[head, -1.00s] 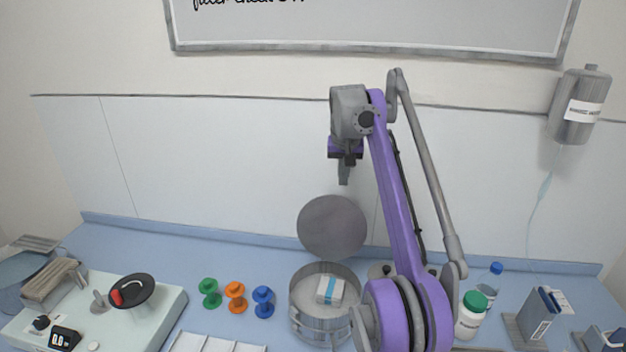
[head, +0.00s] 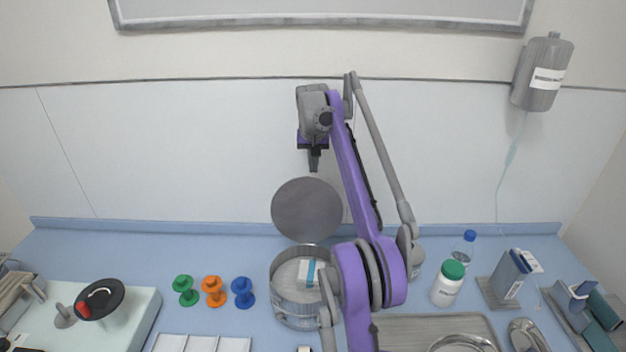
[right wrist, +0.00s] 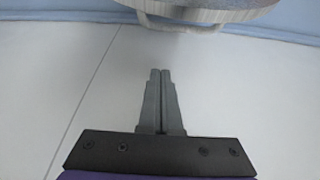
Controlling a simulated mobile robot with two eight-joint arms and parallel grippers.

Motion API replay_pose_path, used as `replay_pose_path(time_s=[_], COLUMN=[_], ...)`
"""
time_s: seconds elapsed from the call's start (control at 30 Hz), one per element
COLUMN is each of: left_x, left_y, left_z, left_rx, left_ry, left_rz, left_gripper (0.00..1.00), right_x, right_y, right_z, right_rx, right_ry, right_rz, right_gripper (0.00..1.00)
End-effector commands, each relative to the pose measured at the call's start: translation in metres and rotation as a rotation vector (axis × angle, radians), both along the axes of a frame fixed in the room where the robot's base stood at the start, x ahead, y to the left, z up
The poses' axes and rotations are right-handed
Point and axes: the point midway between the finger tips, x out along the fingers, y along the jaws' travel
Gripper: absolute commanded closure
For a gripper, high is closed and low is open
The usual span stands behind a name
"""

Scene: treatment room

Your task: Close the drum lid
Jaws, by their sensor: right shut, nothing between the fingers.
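The metal drum (head: 298,308) stands on the blue counter in the head view, open at the top, with a white packet with a blue band (head: 311,271) inside. Its round grey lid (head: 307,209) stands upright at the drum's back rim. In the right wrist view the lid's edge (right wrist: 215,14) shows at the top, with a handle-like bar (right wrist: 165,24) below it. My right gripper (head: 314,168) points down above the lid, apart from it. Its fingers (right wrist: 160,75) are together and empty. My left gripper is in neither view. My right arm hides part of the drum's right side.
Green, orange and blue pegs (head: 214,291) stand left of the drum. A green-capped bottle (head: 448,284) and a metal tray (head: 410,326) are to the right. A pale device (head: 125,318) sits at the far left. The wall (head: 200,150) rises behind the counter.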

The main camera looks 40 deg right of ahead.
Motion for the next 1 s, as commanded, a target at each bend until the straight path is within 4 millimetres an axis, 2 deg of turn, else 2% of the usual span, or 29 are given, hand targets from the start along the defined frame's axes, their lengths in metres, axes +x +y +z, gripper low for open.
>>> replay_pose_path(time_s=[0.03,0.1,0.4,1.0], left_x=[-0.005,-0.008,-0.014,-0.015], left_y=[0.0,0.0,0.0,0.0], left_z=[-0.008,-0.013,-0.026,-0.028], left_rx=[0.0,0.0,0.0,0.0], left_ry=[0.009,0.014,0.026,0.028], left_rz=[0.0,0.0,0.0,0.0], left_gripper=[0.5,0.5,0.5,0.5], right_x=[0.001,-0.001,-0.023,-0.028], right_y=[-0.003,-0.001,0.02,0.022], right_z=[-0.018,-0.024,-0.019,-0.017], right_rx=[0.0,0.0,0.0,-0.005], right_ry=[0.005,0.005,0.002,-0.006], right_rz=[0.0,0.0,0.001,0.0], right_gripper=[1.0,1.0,1.0,1.0])
